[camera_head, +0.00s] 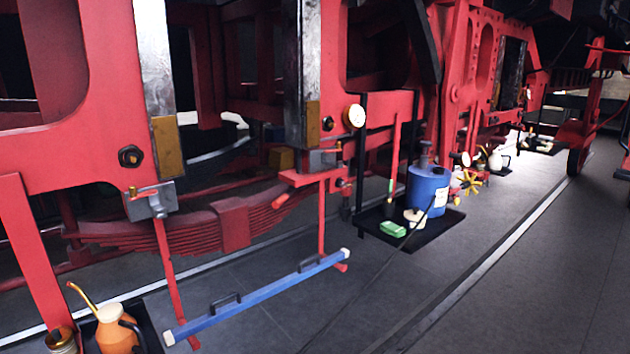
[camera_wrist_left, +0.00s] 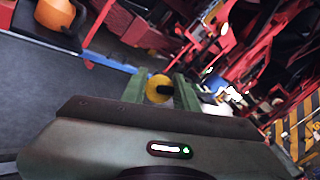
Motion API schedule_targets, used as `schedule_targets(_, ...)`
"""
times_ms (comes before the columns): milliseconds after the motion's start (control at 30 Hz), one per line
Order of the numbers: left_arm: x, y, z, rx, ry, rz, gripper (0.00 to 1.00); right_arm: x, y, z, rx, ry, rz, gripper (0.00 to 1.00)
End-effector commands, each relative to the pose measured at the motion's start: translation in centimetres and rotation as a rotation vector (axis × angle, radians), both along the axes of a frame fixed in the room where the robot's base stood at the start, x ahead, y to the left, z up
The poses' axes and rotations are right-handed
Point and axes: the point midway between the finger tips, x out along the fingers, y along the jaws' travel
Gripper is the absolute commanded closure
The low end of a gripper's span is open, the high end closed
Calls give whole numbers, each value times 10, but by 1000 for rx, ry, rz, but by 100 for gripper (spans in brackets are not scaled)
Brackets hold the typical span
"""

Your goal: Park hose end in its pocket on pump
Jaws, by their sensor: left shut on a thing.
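The blue pump canister (camera_head: 428,188) with a dark top and a pale label stands upright on a black tray (camera_head: 450,221) beside the red frame. A thin dark line, which looks like its hose (camera_head: 377,276), runs from the pump down to the bottom edge of the head view. In the left wrist view my left gripper (camera_wrist_left: 160,92) has its two greenish fingers shut on a round yellow piece, apparently the hose end (camera_wrist_left: 159,87). I cannot make out a pocket on the pump. My left gripper is outside the head view, and my right gripper shows in neither view.
A green block (camera_head: 393,229) and a small white tin (camera_head: 414,216) share the tray. A blue bar with handles (camera_head: 262,295) lies across in front of the red frame. An orange oil can (camera_head: 116,332) stands at bottom left. The grey floor at right (camera_head: 520,270) is clear.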

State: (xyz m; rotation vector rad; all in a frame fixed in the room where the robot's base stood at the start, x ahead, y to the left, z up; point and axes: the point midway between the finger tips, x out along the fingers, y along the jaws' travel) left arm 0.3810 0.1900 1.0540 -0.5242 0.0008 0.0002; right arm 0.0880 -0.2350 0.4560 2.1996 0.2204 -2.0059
Motion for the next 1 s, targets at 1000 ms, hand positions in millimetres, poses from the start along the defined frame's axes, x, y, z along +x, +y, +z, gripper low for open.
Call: schedule_targets(1000,-54,13,18,0,0,0,100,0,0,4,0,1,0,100)
